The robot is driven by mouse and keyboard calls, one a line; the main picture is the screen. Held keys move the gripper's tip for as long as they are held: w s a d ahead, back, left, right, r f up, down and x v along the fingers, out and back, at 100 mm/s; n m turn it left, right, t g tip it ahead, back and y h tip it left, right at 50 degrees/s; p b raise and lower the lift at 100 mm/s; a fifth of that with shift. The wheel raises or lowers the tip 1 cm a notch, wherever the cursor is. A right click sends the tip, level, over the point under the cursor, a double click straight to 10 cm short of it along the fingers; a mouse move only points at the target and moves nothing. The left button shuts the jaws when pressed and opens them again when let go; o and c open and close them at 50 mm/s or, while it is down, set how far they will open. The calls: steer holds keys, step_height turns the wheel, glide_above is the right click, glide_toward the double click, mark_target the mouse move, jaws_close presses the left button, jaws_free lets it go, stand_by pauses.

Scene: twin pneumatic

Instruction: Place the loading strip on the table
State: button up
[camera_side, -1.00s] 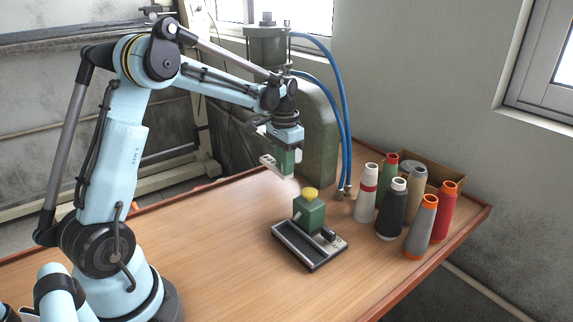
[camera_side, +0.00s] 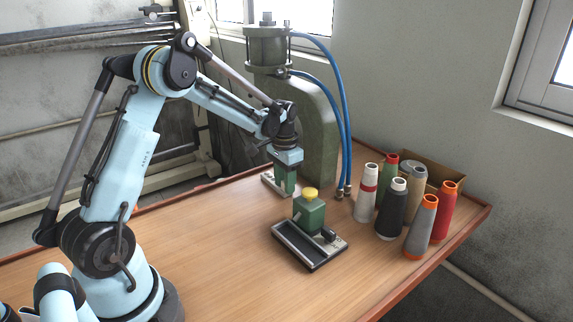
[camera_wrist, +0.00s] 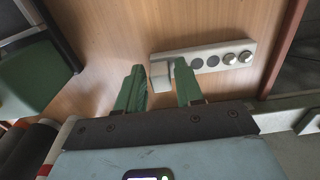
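The loading strip (camera_wrist: 222,56) is a pale, flat bar with a row of dark and metallic round spots and a small raised block at its left end in the wrist view. In the side view the strip (camera_side: 270,181) is low at the tabletop, partly hidden behind my gripper. It looks level and seems to touch the table, though its underside is hidden. My gripper (camera_wrist: 161,78) points down with its two green fingers on either side of the strip's end block; it also shows in the side view (camera_side: 286,189). Whether the fingers press on the block is unclear.
A green fixture with a yellow knob (camera_side: 311,194) on a dark tray base (camera_side: 296,251) stands in front of my gripper. A grey-green press (camera_side: 318,130) with blue hoses stands behind. Several thread cones (camera_side: 392,208) are at right. The wooden table (camera_side: 215,235) is clear at left.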

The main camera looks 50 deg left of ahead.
steer(key=shift+o, duration=0.7)
step_height(320, 180, up, 12)
steer(key=s+d+t, duration=0.7)
steer(key=s+d, duration=0.7)
steer(key=d, duration=0.2)
steer(key=shift+d, duration=0.2)
steer(key=shift+s, duration=0.1)
stand_by(0.7)
